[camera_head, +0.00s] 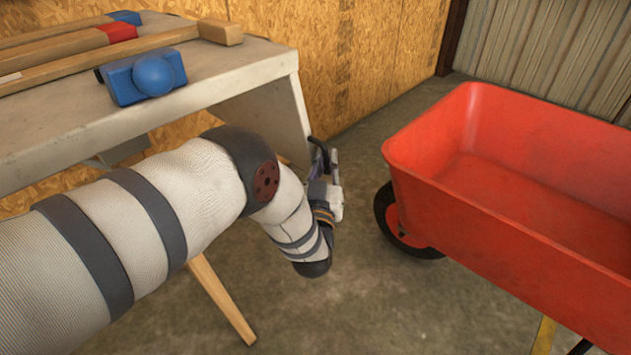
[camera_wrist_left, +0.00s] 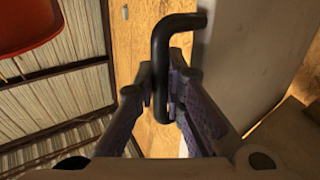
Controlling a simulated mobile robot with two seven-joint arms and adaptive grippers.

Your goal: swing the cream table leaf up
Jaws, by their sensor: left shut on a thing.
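The cream table leaf (camera_head: 268,112) hangs down, slanting, from the right end of the table (camera_head: 215,75). In the left wrist view the leaf (camera_wrist_left: 245,60) is a pale panel to the right. A black bent handle (camera_wrist_left: 162,45) stands out at the leaf's edge. My left gripper (camera_head: 322,160) is beside the leaf's outer lower edge. Its fingers (camera_wrist_left: 160,88) are on both sides of the handle's straight bar and are shut on it. My own arm hides part of the leaf and the floor under the table. My right gripper is in neither view.
A red cart (camera_head: 520,232) with a black wheel stands to the right, with a floor gap between it and the gripper. A chipboard wall (camera_head: 300,40) is behind.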

